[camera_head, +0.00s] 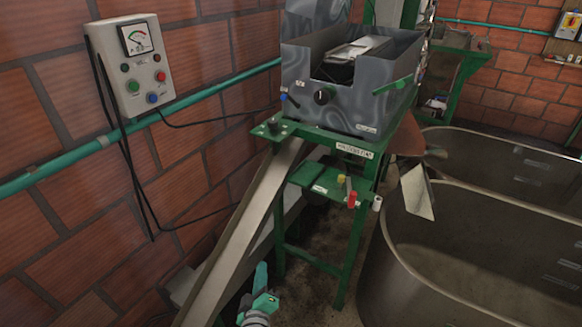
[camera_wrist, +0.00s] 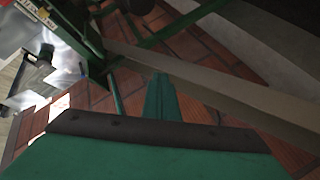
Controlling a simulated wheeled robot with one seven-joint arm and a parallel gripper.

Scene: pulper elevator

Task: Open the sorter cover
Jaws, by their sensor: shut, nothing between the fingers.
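A grey metal machine (camera_head: 345,112), which looks like the sorter, stands on a green frame (camera_head: 330,145) at the upper middle of the head view. It has a black knob (camera_head: 322,96), a blue-tipped lever (camera_head: 285,97) and a green bar (camera_head: 393,86) on its right side. Its top is partly open, with a pale piece (camera_head: 358,48) inside. I cannot tell for certain which part is the cover. My gripper (camera_head: 262,275) is low in the head view, below the machine and beside the sloping chute, shut and empty. Its green fingers also show in the wrist view (camera_wrist: 163,98).
A pale sloping chute (camera_head: 242,235) runs down from the frame, close to my gripper. Large metal tanks (camera_head: 470,260) fill the right. A control box (camera_head: 135,65) with hanging cables is on the brick wall at left.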

